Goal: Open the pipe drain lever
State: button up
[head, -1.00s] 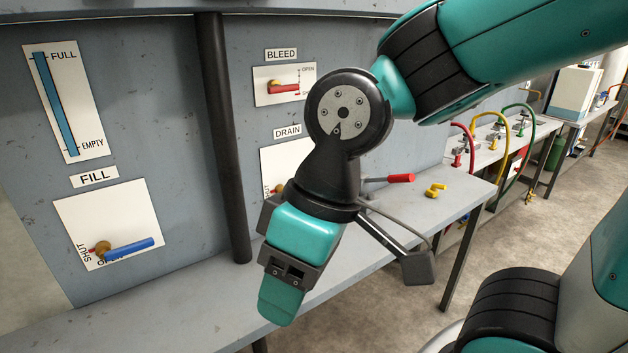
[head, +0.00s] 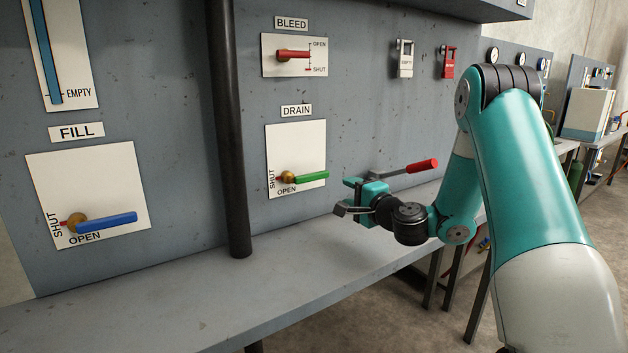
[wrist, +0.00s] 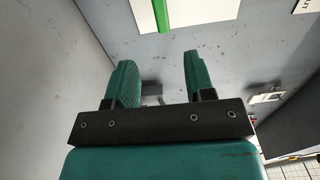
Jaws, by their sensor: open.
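The DRAIN lever (head: 311,177) has a green handle on a brass hub, on a white plate (head: 297,140) below the DRAIN label. Its handle points right, roughly level; SHUT is marked at the hub's left and OPEN below. My gripper (head: 347,196) is at the right of this plate, slightly lower than the handle and apart from it in the head view. Its jaws are open and empty. In the wrist view the fingers (wrist: 157,78) are spread, and the green handle (wrist: 176,14) shows beyond them at the top. The hub is out of the wrist view.
A dark vertical pipe (head: 226,130) stands left of the DRAIN plate. The blue FILL lever (head: 107,222) and red BLEED lever (head: 293,54) are on the same panel. A red-gripped bar (head: 421,166) is behind my wrist. The grey bench (head: 190,295) below is clear.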

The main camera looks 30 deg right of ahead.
aim_at(319, 177)
jog(key=w+p, duration=0.2)
jog(key=w, duration=0.3)
jog(key=w+p, duration=0.2)
jog(key=w, duration=0.3)
jog(key=w+p, duration=0.2)
jog(key=w, duration=0.4)
jog(key=shift+a+r, duration=0.1)
jog(key=shift+a, duration=0.3)
grip_shut()
